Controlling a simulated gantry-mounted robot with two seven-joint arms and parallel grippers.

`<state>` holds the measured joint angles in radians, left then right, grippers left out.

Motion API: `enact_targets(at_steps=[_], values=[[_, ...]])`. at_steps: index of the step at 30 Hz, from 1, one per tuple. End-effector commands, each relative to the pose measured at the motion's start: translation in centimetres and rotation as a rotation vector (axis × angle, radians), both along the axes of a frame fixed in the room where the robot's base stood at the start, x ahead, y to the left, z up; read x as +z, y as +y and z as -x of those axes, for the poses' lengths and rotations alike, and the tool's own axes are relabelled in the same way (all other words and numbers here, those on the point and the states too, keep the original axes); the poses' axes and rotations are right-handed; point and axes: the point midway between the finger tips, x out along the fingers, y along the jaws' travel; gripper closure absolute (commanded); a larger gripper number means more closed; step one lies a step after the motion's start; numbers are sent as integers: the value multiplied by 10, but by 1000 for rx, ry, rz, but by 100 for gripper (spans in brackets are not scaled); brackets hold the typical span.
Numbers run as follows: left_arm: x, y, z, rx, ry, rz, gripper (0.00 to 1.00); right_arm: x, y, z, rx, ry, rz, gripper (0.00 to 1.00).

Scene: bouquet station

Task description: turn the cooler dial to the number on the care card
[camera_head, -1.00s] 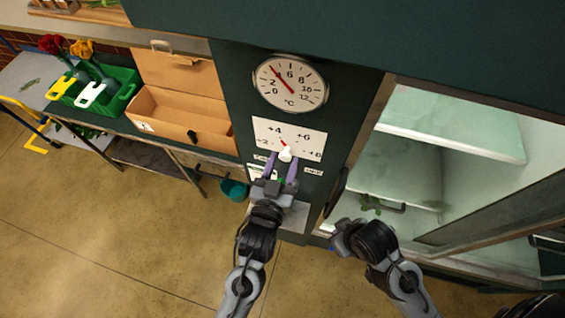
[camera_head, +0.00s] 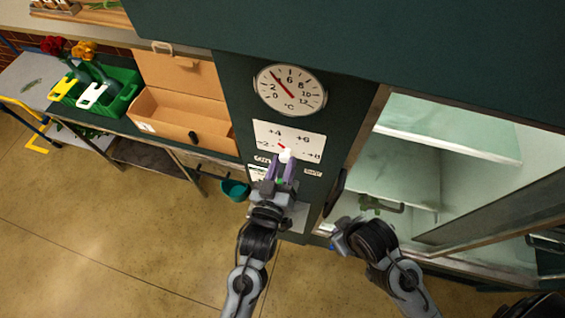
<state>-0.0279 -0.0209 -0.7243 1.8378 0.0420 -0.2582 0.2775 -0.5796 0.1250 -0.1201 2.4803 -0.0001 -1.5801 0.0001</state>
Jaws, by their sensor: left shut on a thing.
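The red mark points up and left, between +2 and +4. My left gripper (camera_head: 282,167) is shut on the dial from below, its purple fingers on either side of it. My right gripper (camera_head: 343,240) is beside the open cooler, away from the dial; its jaws are not clear. I cannot make out a care card with a readable number.
A round thermometer (camera_head: 290,90) is above the scale plate. The cooler interior (camera_head: 400,165) stands open at right. An open cardboard box (camera_head: 180,115) and a green crate (camera_head: 118,104) are on the bench at left. A teal bucket (camera_head: 235,190) is below.

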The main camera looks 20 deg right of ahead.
Motion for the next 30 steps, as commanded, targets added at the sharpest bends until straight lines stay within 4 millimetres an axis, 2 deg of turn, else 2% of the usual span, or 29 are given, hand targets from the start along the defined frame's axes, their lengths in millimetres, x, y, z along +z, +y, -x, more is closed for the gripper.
enact_targets(at_steps=[15, 30], values=[[2, -1, 1, 1, 301, 370, 97, 25, 0, 0, -2, 0, -2, 100], [1, -1, 1, 0, 455, 558, 97, 36, 2, 0, -5, 0, -9, 100]])
